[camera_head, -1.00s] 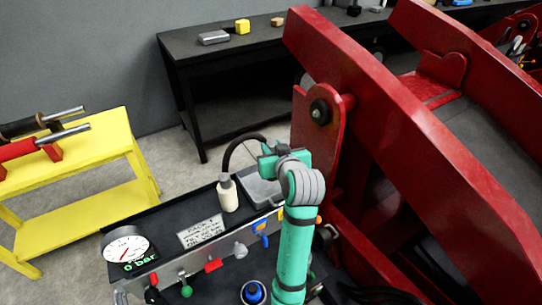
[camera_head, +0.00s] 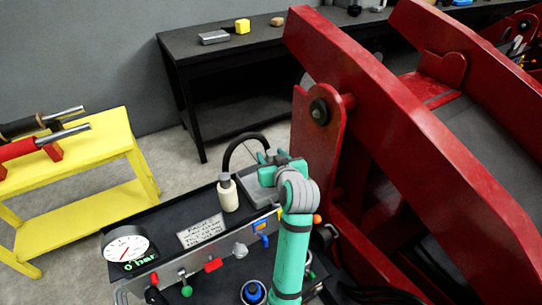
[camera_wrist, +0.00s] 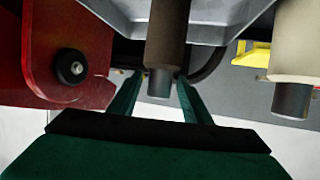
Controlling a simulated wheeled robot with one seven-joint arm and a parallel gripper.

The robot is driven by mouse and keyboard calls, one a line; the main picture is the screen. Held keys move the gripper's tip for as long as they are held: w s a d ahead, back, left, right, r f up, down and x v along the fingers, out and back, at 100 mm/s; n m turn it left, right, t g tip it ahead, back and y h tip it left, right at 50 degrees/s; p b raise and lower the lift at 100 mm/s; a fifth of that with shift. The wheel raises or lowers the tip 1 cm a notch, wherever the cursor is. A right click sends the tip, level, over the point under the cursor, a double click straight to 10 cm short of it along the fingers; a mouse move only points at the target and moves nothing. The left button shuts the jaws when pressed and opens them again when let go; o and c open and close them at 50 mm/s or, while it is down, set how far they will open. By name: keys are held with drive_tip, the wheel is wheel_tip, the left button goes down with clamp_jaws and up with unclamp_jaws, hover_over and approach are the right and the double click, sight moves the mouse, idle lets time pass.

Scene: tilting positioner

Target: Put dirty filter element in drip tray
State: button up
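My gripper (camera_head: 272,156) is over the back right part of the black bench, at the grey drip tray (camera_head: 252,188). In the wrist view, which looks upside down, its two green fingers (camera_wrist: 160,79) are spread, with a gap on each side of a grey cap. That cap belongs to a dark brown cylinder, the dirty filter element (camera_wrist: 168,35). The element overlaps the drip tray (camera_wrist: 230,22) in this view and appears upright in it; its far end is out of frame. In the head view the element is hidden behind my gripper.
A cream bottle-like cylinder with a grey cap (camera_head: 228,195) stands left of the tray. A black hose (camera_head: 238,145) arches behind. A red machine arm (camera_head: 318,150) rises close on the right. A gauge (camera_head: 125,245) and a sign (camera_head: 201,231) are at left.

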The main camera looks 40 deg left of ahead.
drive_tip(key=shift+r, duration=0.15)
drive_tip(key=shift+s+d+r, duration=0.15)
drive_tip(key=shift+d, duration=0.1)
drive_tip(key=v, duration=1.1)
drive_tip(key=shift+s, duration=0.15)
drive_tip(key=s+d+f+m+t+h, duration=0.3)
drive_tip(key=s+d+f+m, duration=0.1)
drive_tip(key=d+f, duration=0.6)
drive_tip(key=s+d+f+m+t+h, duration=0.25)
drive_tip(key=s+d+f+m, duration=0.25)
drive_tip(key=d+f, duration=0.5)
drive_tip(key=s+d+t+h, duration=0.1)
drive_tip(key=s+d, duration=0.3)
drive_tip(key=s, duration=0.7)
drive_tip(key=s+d+m+h, duration=0.1)
drive_tip(key=s+d+h, duration=0.3)
drive_tip(key=s, duration=0.7)
drive_tip(key=shift+d+m+t, duration=0.3)
drive_tip(key=shift+d+t, duration=0.05)
drive_tip(key=shift+d, duration=0.4)
